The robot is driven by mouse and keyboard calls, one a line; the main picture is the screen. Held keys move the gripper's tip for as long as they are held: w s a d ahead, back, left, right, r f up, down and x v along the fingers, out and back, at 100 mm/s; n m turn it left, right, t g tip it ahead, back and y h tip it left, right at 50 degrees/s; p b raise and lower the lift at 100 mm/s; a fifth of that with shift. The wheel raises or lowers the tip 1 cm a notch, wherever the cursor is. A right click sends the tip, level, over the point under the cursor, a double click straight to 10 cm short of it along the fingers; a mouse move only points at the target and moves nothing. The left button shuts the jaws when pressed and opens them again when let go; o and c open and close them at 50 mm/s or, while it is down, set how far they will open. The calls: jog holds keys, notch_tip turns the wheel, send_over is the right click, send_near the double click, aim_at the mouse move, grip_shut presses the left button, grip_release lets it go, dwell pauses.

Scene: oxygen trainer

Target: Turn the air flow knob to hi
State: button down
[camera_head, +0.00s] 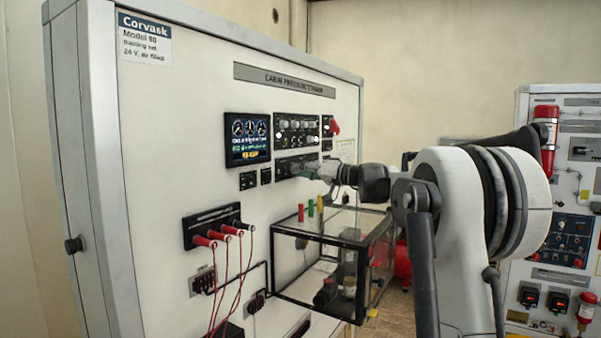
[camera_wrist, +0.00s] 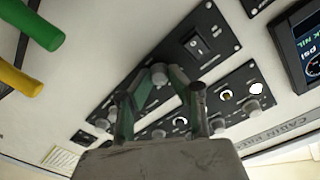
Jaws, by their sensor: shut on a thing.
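A grey round knob (camera_wrist: 158,74) sits on a black panel (camera_wrist: 125,92) beside a rocker switch in the wrist view. I cannot read its label, so I cannot tell from print that it is the air flow knob or where it points. My gripper (camera_wrist: 160,80) has its two green-padded fingertips closed on both sides of this knob. In the head view my gripper (camera_head: 326,172) reaches the right end of the lower black panel (camera_head: 290,167) on the white trainer's face. The held knob is hidden there.
A second knob panel (camera_head: 297,129) lies above, with a screen (camera_head: 247,139) on its left and a red knob (camera_head: 334,127) on its right. A glass chamber (camera_head: 330,262) juts out below my gripper, with coloured posts on top. Red cables (camera_head: 226,275) hang at lower left.

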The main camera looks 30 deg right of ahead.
jog(key=shift+m+g+b, duration=0.3)
jog(key=shift+m+b, duration=0.4)
jog(key=shift+m, duration=3.9)
jog(key=c, duration=1.6)
grip_release()
jog(key=shift+c, duration=0.2)
jog(key=v, duration=1.2)
